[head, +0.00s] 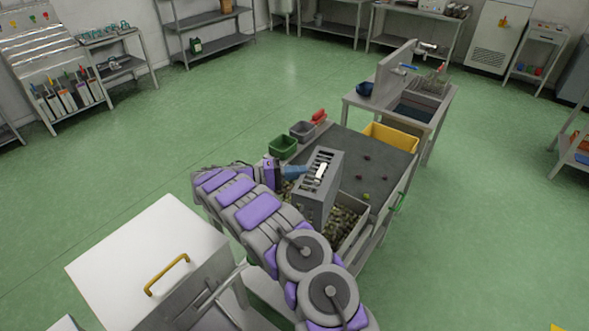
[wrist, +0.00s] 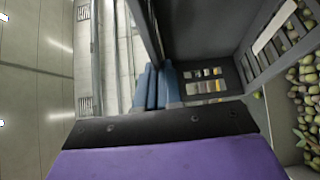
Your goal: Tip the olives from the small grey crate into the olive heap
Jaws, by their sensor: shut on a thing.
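The small grey crate (head: 316,199) is turned steeply on its side above the olive heap (head: 345,222), in the head view. My gripper (head: 293,172) has its blue fingers shut on the crate's wall at the left. In the wrist view the blue fingers (wrist: 157,88) grip the wall, and the part of the crate's dark inside (wrist: 200,30) that shows has no olives on it. Green and dark olives of the heap (wrist: 306,95) show at the right, beyond the slotted wall. The heap lies in an open grey bin; the crate and my arm hide part of it.
The bin adjoins a dark-topped bench (head: 375,160) with a few loose olives on it. A green box (head: 283,146), a small grey box (head: 302,131) and a yellow tray (head: 391,137) stand around its edges. A white-topped cabinet (head: 150,255) is at left. Green floor is clear beyond.

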